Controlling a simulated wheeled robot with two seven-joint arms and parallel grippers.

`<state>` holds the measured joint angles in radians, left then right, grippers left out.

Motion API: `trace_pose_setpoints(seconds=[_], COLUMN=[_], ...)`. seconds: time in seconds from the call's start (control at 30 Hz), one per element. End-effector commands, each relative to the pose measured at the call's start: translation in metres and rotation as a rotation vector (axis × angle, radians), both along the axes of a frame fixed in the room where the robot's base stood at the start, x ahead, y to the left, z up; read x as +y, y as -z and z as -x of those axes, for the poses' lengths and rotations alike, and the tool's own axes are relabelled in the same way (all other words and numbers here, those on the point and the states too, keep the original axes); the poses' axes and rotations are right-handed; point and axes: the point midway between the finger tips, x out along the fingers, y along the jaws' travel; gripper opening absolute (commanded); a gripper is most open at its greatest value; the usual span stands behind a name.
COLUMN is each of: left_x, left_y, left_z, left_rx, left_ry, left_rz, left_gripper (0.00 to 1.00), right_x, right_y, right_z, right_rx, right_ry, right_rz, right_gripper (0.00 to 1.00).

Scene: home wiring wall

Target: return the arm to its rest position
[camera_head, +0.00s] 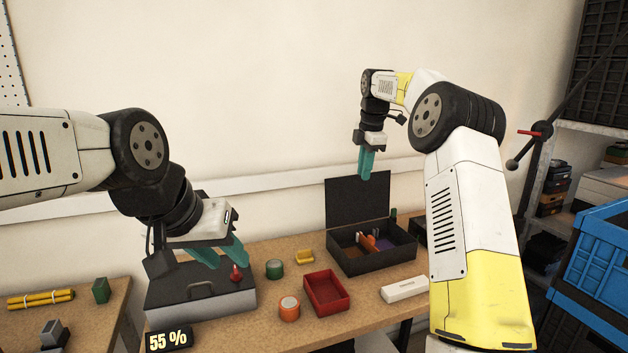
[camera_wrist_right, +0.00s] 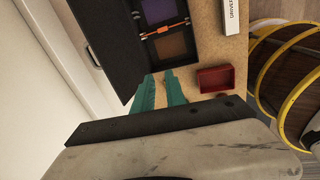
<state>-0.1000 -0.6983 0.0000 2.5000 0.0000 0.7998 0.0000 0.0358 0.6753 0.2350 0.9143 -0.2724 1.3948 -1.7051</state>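My right arm is raised over the back of the bench. In the head view its gripper (camera_head: 365,172) hangs fingers down, in front of the wall and above the open lid of the black box (camera_head: 340,252). In the right wrist view the gripper (camera_wrist_right: 161,78) shows its two teal fingers apart, with nothing between them. My left gripper (camera_head: 227,262) is low over the grey case (camera_head: 200,300). Its teal fingers are spread. A small red-topped item (camera_head: 236,273) is close by the right finger; I cannot tell if they touch.
On the bench are a red tray (camera_head: 326,308), green tape (camera_head: 274,269), orange tape (camera_head: 289,308), a yellow item (camera_head: 304,257) and a white block (camera_head: 404,289). Blue crates (camera_head: 598,265) and a shelf stand at the right. The wall above the bench is clear.

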Motion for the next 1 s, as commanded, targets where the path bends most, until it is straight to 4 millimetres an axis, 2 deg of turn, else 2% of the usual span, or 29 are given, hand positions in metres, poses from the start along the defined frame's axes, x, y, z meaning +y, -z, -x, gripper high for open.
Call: trace_pose_setpoints(seconds=[0.27,0.47,0.57,0.7,0.8,1.0], left_x=[0.0,0.0,0.0,0.0,0.0,0.0], left_y=[0.0,0.0,0.0,0.0,0.0,0.0], left_z=[0.0,0.0,0.0,0.0,0.0,0.0], left_rx=[-0.001,-0.002,-0.002,-0.001,-0.002,-0.002], left_ry=[0.0,0.0,0.0,0.0,0.0,0.0], left_rz=[0.0,0.0,0.0,0.0,0.0,0.0], left_gripper=[0.36,0.36,0.36,0.36,0.36,0.36], right_x=[0.005,0.007,0.008,0.008,0.006,0.001], right_y=[-0.028,-0.052,-0.066,-0.083,-0.086,-0.07], right_z=[0.027,0.063,0.091,0.15,0.197,0.291], right_rx=[-0.028,-0.055,-0.073,-0.101,-0.115,-0.119], right_ry=[0.117,0.27,0.38,0.599,0.776,1.136], right_rz=[-0.022,-0.057,-0.09,-0.165,-0.237,-0.415], right_gripper=[0.16,0.16,0.16,0.16,0.16,0.16])
